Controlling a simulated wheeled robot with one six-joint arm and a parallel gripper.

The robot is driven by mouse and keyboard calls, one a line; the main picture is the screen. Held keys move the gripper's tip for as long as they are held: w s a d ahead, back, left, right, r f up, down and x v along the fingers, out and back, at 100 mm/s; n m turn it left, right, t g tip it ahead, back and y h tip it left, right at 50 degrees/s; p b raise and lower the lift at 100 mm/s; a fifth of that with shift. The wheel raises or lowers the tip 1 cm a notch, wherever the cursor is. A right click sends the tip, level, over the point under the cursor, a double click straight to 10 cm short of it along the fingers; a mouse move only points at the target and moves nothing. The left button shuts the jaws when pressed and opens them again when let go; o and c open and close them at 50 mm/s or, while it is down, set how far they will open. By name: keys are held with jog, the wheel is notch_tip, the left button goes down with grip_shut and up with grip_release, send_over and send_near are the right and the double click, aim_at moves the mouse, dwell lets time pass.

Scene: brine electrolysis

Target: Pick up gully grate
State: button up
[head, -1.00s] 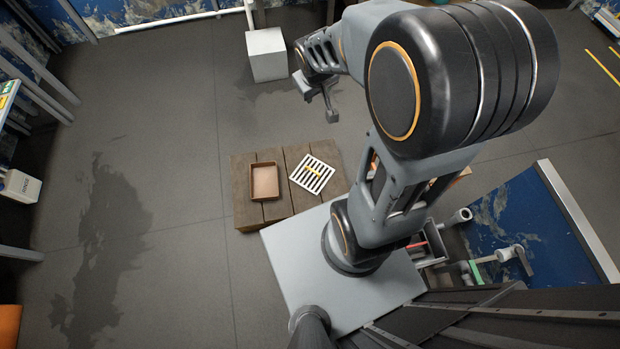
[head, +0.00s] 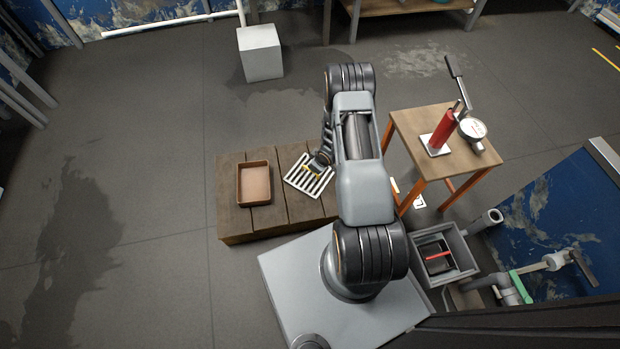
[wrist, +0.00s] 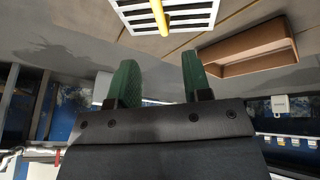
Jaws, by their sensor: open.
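The gully grate (head: 306,177) is a white slatted square with a yellow bar across its middle. It lies on a low brown wooden platform (head: 235,221), right of a shallow tray. In the head view my gripper (head: 317,166) is over the grate's upper right part, and my arm hides some of that area. In the wrist view the grate (wrist: 196,15) shows at the top edge, cut off, with its yellow bar (wrist: 159,17). My gripper's green fingers (wrist: 158,80) are spread with nothing between them. A gap shows between the fingers and the grate.
The brown tray (head: 242,196) sits left of the grate and also shows in the wrist view (wrist: 245,60). A small table (head: 468,160) with a red cylinder (head: 443,131) and a gauge (head: 472,128) stands to the right. A white block (head: 260,54) stands behind on open floor.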

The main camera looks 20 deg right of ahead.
jog(key=b+x, duration=0.2)
jog(key=x, duration=0.4)
jog(key=shift+w+f, duration=0.1)
jog(key=shift+f, duration=0.15)
jog(key=b+x, duration=0.2)
jog(key=x, duration=0.2)
jog(key=shift+f+b, duration=0.1)
jog(key=shift+b, duration=0.2)
jog(key=shift+w+f, duration=0.1)
jog(key=shift+f, duration=0.4)
grip_shut()
